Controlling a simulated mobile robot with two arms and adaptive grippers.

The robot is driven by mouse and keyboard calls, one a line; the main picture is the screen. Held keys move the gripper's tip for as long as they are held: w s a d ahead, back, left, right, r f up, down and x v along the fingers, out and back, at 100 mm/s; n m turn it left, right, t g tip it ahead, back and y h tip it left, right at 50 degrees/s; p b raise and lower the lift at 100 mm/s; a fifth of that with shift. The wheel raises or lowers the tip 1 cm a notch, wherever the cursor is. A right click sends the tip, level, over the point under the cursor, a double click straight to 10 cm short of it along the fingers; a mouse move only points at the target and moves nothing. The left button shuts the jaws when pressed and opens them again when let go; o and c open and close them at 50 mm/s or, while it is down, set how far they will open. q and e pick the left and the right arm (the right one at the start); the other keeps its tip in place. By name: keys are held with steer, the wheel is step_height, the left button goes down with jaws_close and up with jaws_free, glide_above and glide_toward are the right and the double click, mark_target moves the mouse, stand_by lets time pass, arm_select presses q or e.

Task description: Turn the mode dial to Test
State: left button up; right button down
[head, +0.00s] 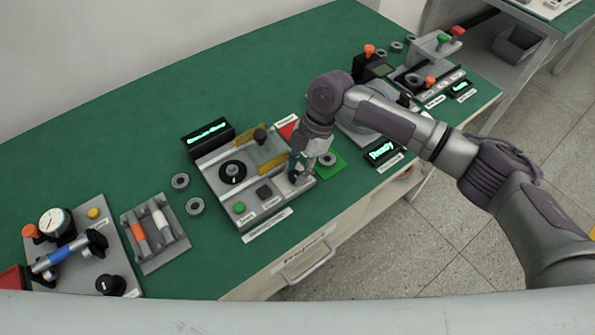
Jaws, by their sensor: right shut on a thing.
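A grey control station (218,187) stands on the green table in the middle of the view. My right gripper (298,176) points down over its right front corner. It is shut on a small dark knob there, seemingly the mode dial; the fingers cover most of it, so its pointer and setting cannot be read. A larger round black dial (232,172) with a white mark sits on the station's left part, apart from the gripper. A green button (239,207) and a dark square button (264,192) are along the front. My left gripper is not in view.
A lit display (207,132) stands behind the station. A clear guard with yellow sides (266,150) is close behind my gripper. Metal rings (195,206) and a rod tray (155,233) lie left. A "Ready" display (381,151) is right. Bare table lies at the back left.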

steer(key=n+b, duration=0.1)
steer(key=n, duration=0.1)
steer(key=n+g+h+b, duration=0.1)
steer(key=n, duration=0.1)
steer(key=shift+w+a+f+n, duration=0.1)
steer(key=shift+w+a+n, duration=0.05)
steer(key=shift+n, duration=0.15)
steer(key=n+h+b, duration=0.1)
steer(key=n, duration=0.1)
steer(key=n+h, duration=0.1)
steer(key=n, duration=0.1)
steer(key=shift+a+g+b, duration=0.1)
steer(key=shift+g+b, duration=0.2)
steer(key=shift+b, duration=0.1)
steer(key=shift+n, duration=0.3)
steer(key=c, duration=0.8)
jaws_free()
